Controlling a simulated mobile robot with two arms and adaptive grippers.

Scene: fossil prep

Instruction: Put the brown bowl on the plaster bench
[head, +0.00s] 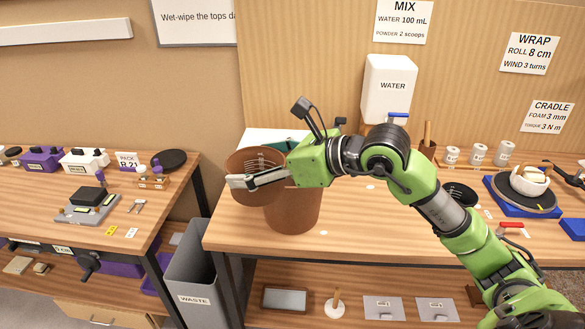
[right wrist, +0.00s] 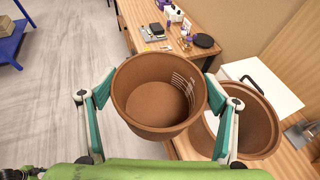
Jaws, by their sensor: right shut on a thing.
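The brown bowl (head: 250,163) has white scale lines on its inner wall. My right gripper (head: 240,181) is shut on it, and the right wrist view shows the empty bowl (right wrist: 155,100) with a finger on either side. In the head view the bowl is near the left end of the wooden bench (head: 350,236) under the MIX sign, which appears to be the plaster bench. The bowl overlaps a larger brown bucket (head: 296,212) standing there. Whether they touch, I cannot tell. The bowl's underside is hidden. My left gripper is in neither view.
A white water container (head: 388,85) stands at the back of the bench. A grey waste bin (head: 192,270) fills the gap to the left table (head: 160,213). The bench top right of the bucket is mostly clear, partly behind my arm.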

